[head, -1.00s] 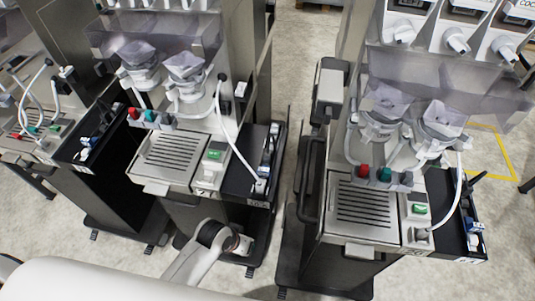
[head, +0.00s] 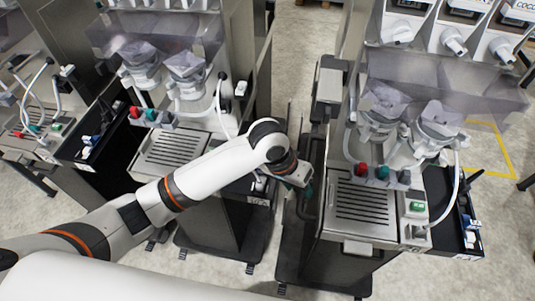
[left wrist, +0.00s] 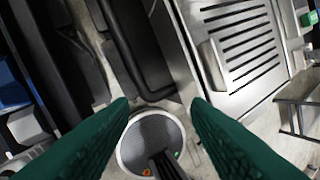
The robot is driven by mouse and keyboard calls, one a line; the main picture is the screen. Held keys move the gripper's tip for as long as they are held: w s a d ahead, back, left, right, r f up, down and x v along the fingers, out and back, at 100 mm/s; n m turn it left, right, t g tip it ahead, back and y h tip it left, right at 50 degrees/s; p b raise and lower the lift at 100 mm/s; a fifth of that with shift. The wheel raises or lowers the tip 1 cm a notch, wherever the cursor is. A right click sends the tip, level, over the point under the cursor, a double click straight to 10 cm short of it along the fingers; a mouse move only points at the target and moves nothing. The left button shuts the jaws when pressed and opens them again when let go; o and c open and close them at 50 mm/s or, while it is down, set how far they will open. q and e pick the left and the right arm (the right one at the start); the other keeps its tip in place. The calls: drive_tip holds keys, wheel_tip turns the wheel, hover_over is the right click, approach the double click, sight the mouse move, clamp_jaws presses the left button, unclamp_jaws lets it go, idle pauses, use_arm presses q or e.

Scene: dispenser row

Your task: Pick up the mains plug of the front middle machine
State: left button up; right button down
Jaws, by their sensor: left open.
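The middle machine (head: 172,152) has a slatted drip tray and a dark side tray, now partly behind my left arm. I cannot make out its mains plug for certain in either view. My left gripper (head: 303,188) is over the gap between the middle machine and the right machine (head: 362,212), near the right machine's dark side rail. In the left wrist view its dark green fingers (left wrist: 160,106) are apart with nothing between the tips. A grey round thing with a pale rim (left wrist: 136,138) shows below them; I cannot tell what it is. My right gripper is not in view.
The right machine's slatted tray (left wrist: 238,48) and dark rail (left wrist: 139,50) lie close to the left gripper. Another machine (head: 38,130) stands at the far left. Pale floor (head: 292,60) shows between the middle and right machines.

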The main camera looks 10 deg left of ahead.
use_arm(q)
drive_tip(key=w+a+r+n+y, duration=0.4)
drive_tip(key=w+a+r, duration=0.5)
drive_tip(key=w+r, duration=0.1)
drive_tip(key=shift+g, duration=0.4)
wheel_tip(320, 180, down, 7)
drive_tip(key=shift+w+r+p, duration=0.1)
drive_tip(key=shift+w+p, duration=0.05)
drive_tip(key=shift+p, duration=1)
drive_tip(key=shift+a+f+p, duration=0.1)
drive_tip(key=shift+f+p, duration=0.2)
drive_tip(key=shift+f, duration=0.05)
wheel_tip(320, 180, down, 4)
drive_tip(key=shift+w+r+p, duration=0.1)
drive_tip(key=shift+r+p, duration=0.05)
drive_tip(key=shift+p, duration=0.55)
drive_tip(key=shift+f, duration=0.45)
clamp_jaws()
drive_tip(key=shift+r, duration=0.15)
